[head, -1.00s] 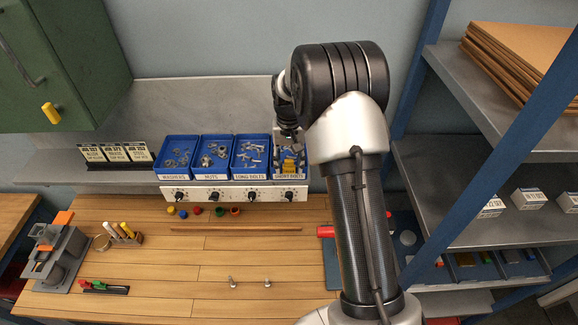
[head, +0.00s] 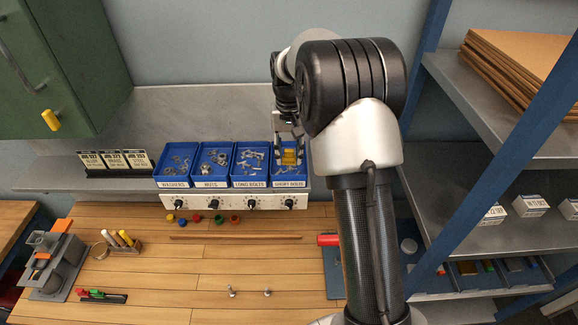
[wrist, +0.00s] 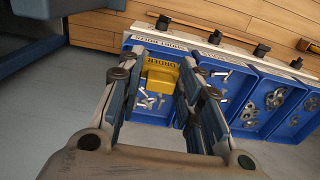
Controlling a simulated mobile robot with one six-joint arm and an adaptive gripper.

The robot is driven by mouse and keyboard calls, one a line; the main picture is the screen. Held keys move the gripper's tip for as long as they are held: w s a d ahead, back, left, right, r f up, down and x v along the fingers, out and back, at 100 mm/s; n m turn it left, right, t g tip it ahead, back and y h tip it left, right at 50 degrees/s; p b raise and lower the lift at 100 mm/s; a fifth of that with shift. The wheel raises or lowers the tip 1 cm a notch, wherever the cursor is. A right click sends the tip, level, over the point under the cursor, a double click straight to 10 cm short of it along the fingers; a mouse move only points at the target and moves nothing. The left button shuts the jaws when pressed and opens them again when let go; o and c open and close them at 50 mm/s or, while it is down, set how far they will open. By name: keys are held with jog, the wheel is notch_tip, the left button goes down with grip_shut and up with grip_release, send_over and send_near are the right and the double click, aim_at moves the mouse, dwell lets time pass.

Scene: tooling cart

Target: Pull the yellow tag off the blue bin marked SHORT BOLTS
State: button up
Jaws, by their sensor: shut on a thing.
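The blue SHORT BOLTS bin (head: 290,184) is the rightmost in a row of blue bins. In the wrist view its label edge (wrist: 160,42) is at the top, upside down. The yellow tag (wrist: 162,78) is between the two fingers of my gripper (wrist: 160,70) and reads ORDER. In the head view the tag (head: 290,157) hangs below my gripper (head: 289,140), over the bin's inside and behind its front label. My gripper is shut on the tag. Loose bolts show in the bin around it. Whether the tag still touches the bin is unclear.
Bins marked LONG BOLTS (head: 250,184), NUTS (head: 211,184) and WASHERS (head: 173,184) stand directly to the left. A row of black knobs (head: 250,204) lies below the bins. A blue shelf post (head: 424,120) stands right of my arm. Free wall is above the bins.

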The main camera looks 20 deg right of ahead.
aim_at(289, 150)
notch_tip(289, 150, up, 12)
jog(key=r, duration=0.1)
jog(key=shift+f+b, duration=3.7)
jog(key=shift+f, duration=2.95)
jog(key=shift+f, duration=0.2)
